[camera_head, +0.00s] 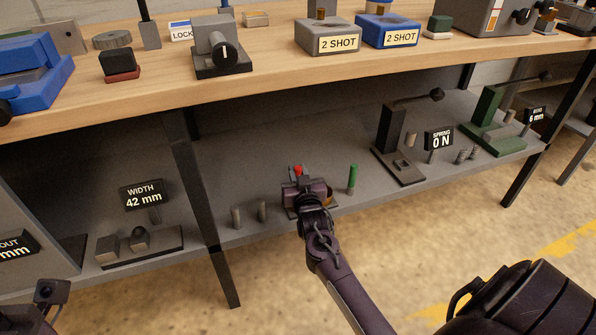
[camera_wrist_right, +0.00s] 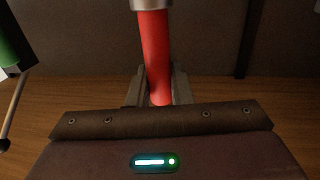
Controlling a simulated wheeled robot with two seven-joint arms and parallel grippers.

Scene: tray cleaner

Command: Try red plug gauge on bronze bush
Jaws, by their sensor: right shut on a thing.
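My right gripper (camera_head: 299,178) is low at the lower shelf, shut on the red plug gauge (camera_wrist_right: 154,55). In the right wrist view the red handle stands between the two fingers, with a metal end at the top edge. In the head view only a small red part shows above the gripper. A green plug gauge (camera_head: 352,178) stands upright just right of the gripper. The bronze bush cannot be made out clearly; the gripper hides the spot around the gauge. A dark part at the lower left may belong to my left arm; its jaws cannot be made out.
Two grey pins (camera_head: 262,211) stand left of the gripper. A dark press stand (camera_head: 392,140) and the "SPRING 0 N" display (camera_head: 438,139) are to the right. The workbench top (camera_head: 270,75) overhangs the shelf, and a dark leg (camera_head: 195,190) stands at left.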

